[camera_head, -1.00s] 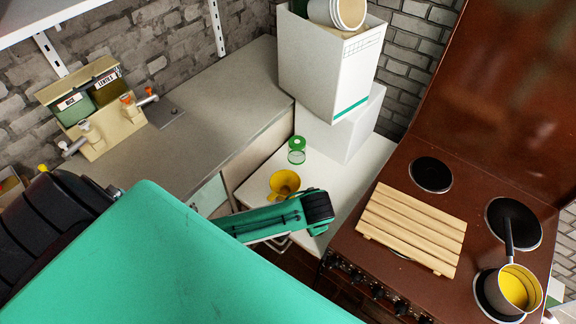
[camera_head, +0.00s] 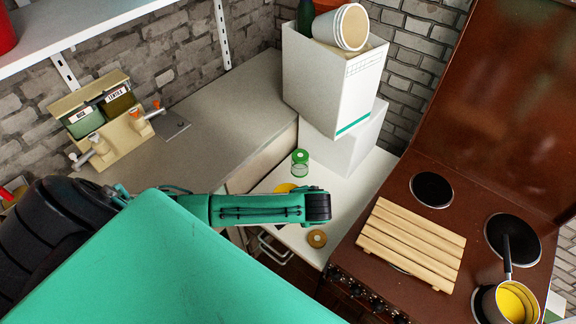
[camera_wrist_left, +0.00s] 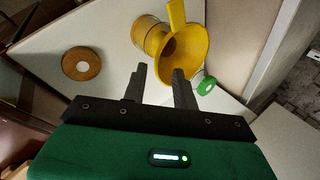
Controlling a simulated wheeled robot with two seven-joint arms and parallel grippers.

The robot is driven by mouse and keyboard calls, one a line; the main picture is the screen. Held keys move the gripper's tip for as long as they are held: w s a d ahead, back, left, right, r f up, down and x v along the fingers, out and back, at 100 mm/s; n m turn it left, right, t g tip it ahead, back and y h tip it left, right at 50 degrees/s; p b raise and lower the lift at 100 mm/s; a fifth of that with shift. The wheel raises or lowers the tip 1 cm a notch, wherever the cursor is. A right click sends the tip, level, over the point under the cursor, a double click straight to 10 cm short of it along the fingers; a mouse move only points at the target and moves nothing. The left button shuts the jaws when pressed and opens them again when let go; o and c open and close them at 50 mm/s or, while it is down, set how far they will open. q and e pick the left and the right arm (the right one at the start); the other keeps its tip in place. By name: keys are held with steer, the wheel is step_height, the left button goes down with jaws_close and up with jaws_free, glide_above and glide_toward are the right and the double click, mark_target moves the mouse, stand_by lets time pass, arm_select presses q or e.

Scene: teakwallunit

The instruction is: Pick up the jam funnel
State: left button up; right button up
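In the head view only a sliver of the funnel (camera_head: 285,187) shows behind my left arm. My left gripper (camera_wrist_left: 158,76) is open, with nothing between its fingers. The fingers point towards the funnel, and the right-hand fingertip overlaps its rim in the picture; I cannot tell whether they touch. In the head view my left fingers are hidden beneath the wrist. My right gripper is not in view.
A tan ring (camera_head: 317,238) and a green-lidded jar (camera_head: 300,162) share the white surface (camera_head: 352,196) with the funnel. A white box (camera_head: 330,80) stands behind. The brown stove (camera_head: 400,205) at right holds a slatted wooden board (camera_head: 412,237) and a pot (camera_head: 508,302).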

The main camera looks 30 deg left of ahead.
arm_select(q)
steer(key=p+x, duration=0.2)
steer(key=x, duration=0.2)
steer(key=shift+s+a, duration=0.1)
steer(key=shift+a, duration=0.05)
steer(key=shift+a+f+p, duration=0.2)
steer(key=shift+f+p, duration=0.1)
steer(key=shift+f, duration=0.3)
steer(key=shift+c, duration=0.2)
jaws_close()
stand_by(0.8)
